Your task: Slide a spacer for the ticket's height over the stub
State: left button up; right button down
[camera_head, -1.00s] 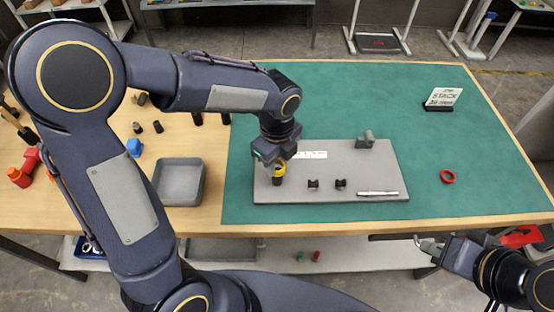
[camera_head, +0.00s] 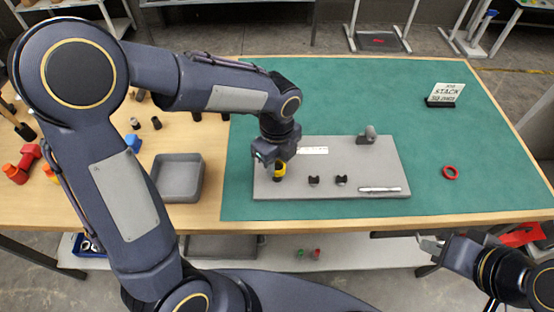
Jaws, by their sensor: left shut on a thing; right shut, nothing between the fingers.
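My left gripper (camera_head: 271,163) points down over the left part of the grey plate (camera_head: 370,153) and is shut on a yellow ring-shaped spacer (camera_head: 280,174). A dark piece shows at the spacer, probably the stub; whether the spacer is around it I cannot tell, as the gripper hides part. A red ring (camera_head: 450,173) lies flat on the green mat at the right. The ticket (camera_head: 448,92) stands at the back right; it reads "STACK", with its height too small to read surely. My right gripper (camera_head: 430,243) is shut and empty beyond the table's front edge.
The plate also carries two small dark holders (camera_head: 314,180), a silver rod (camera_head: 380,189), a white strip (camera_head: 313,150) and a grey fixture (camera_head: 369,134). A grey tray (camera_head: 176,178) and a blue block (camera_head: 133,144) are left. The green mat (camera_head: 330,90) is clear behind the plate.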

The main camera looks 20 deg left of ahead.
pick_arm(q)
jog(key=shift+f+b, duration=0.4)
jog(key=shift+f, duration=0.25)
jog(key=o, duration=1)
